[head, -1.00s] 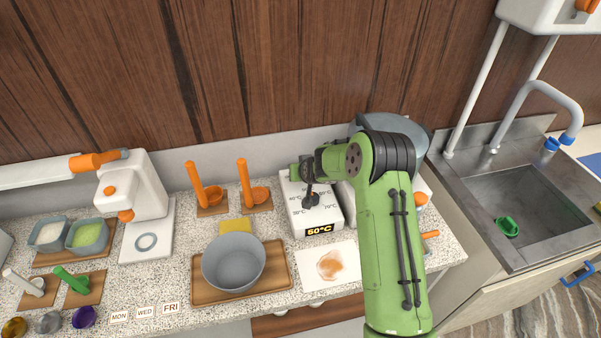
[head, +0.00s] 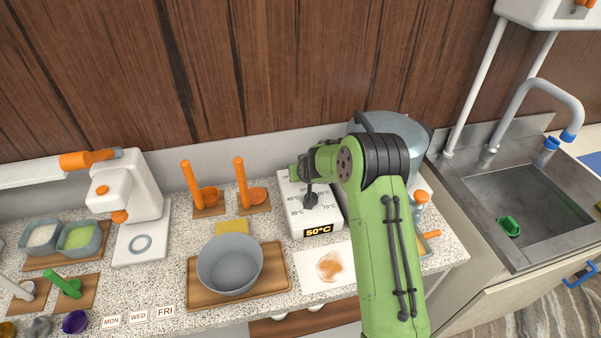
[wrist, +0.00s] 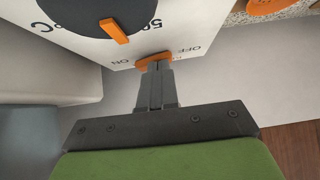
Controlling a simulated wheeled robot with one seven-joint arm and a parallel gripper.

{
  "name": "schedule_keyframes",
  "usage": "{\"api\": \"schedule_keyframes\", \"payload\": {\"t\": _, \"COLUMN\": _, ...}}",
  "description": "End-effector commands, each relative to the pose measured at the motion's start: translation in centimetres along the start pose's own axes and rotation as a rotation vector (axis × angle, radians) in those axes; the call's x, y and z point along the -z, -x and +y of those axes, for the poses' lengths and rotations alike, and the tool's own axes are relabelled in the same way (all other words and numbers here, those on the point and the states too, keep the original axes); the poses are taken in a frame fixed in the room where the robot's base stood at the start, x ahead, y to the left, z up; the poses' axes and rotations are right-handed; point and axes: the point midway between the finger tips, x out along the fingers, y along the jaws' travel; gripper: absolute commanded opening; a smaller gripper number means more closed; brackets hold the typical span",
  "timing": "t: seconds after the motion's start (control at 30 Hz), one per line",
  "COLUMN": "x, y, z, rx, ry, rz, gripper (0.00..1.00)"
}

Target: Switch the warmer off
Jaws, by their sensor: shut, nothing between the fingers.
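The warmer (head: 322,219) is a white box at the back of the counter, its lit display (head: 318,230) reading 50°C. Its top has a dark round dial (head: 310,199) ringed by temperature marks. In the wrist view the dial (wrist: 82,14) has an orange pointer. Beside it an orange switch (wrist: 153,59) sits between the labels OFF and ON, upside down in this view. My gripper (wrist: 157,67) is shut and empty, its fingertips at the switch and partly covering it. I cannot tell if they touch it or which way it is tipped.
A grey pot (head: 400,124) stands behind my arm, close to the warmer. The sink (head: 530,205) is at right.

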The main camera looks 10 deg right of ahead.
Motion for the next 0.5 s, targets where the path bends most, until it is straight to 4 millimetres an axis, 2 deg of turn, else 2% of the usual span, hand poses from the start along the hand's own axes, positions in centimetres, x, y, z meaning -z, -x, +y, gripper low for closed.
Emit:
{"api": "schedule_keyframes", "payload": {"t": 0.13, "x": 1.0, "y": 0.9, "z": -0.1, "rx": 0.000, "ry": 0.001, "rz": 0.003, "gripper": 0.00}}
{"api": "schedule_keyframes", "payload": {"t": 0.27, "x": 3.3, "y": 3.0, "z": -0.3, "rx": 0.000, "ry": 0.002, "rz": 0.006, "gripper": 0.00}}
{"api": "schedule_keyframes", "payload": {"t": 0.5, "x": 2.9, "y": 8.6, "z": -0.8, "rx": -0.001, "ry": 0.002, "rz": 0.003, "gripper": 0.00}}
